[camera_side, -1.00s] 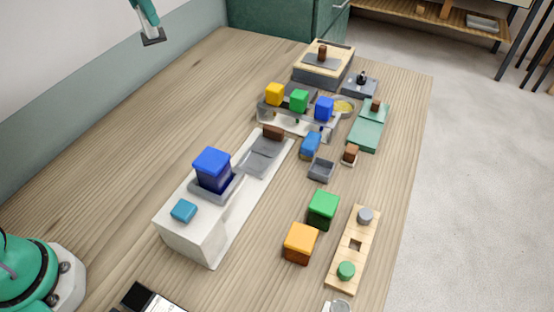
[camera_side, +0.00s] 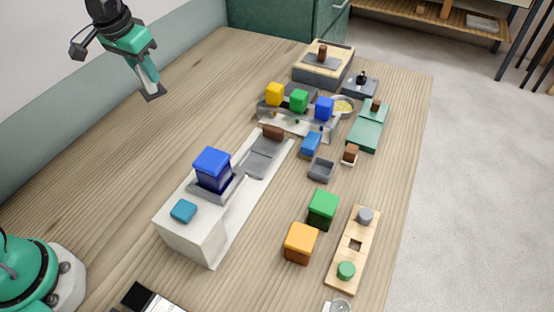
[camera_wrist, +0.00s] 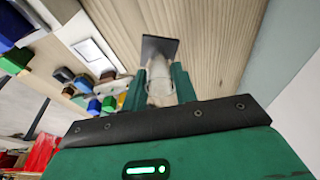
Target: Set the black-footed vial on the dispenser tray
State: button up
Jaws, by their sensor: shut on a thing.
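My gripper (camera_side: 148,78) is high at the upper left of the side view, above the table. It is shut on a clear vial (camera_wrist: 160,92), which shows between the green fingers in the wrist view. The vial's square black foot (camera_side: 153,92) sticks out beyond the fingertips. The white dispenser (camera_side: 190,232) stands on the table, to the right of and below my gripper in the side view. It carries a blue-lidded container (camera_side: 213,170) and a teal button block (camera_side: 183,211). A flat grey tray (camera_side: 264,155) lies at its far end, with nothing seen on it.
A brown block (camera_side: 273,132) is at the tray's far edge. A rack with yellow, green and blue blocks (camera_side: 299,101) stands behind. Green (camera_side: 323,209) and orange (camera_side: 301,243) boxes and a wooden holder (camera_side: 341,268) are at the right. The table left of the dispenser is clear.

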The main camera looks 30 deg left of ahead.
aim_at(148, 94)
jog(key=shift+s+f+n, duration=0.2)
jog(key=shift+s+f, duration=0.3)
jog(key=shift+f, duration=0.25)
jog(key=shift+s+f+n, duration=0.2)
jog(key=shift+s+f, duration=0.25)
jog(key=shift+f, duration=0.3)
jog(key=w+d+m+h, duration=0.1)
jog(key=w+d+m, duration=0.3)
jog(key=d, duration=0.8)
jog(key=w+d+m, duration=0.4)
jog(key=w+d, duration=0.1)
jog(key=d, duration=0.8)
jog(key=s+d+f+m, duration=0.1)
jog(key=s+d+m, duration=0.1)
jog(key=d, duration=0.7)
jog(key=s+d+f+m+h, duration=0.1)
jog(key=s+d, duration=0.3)
jog(key=d, duration=0.5)
jog(key=s+d+f+m+g, duration=0.1)
jog(key=s+d+f+m, duration=0.1)
jog(key=d, duration=0.7)
jog(key=shift+s+d+f+m, duration=0.2)
jog(key=shift+s+m, duration=0.25)
jog(key=shift+m, duration=0.65)
jog(key=shift+a, duration=0.1)
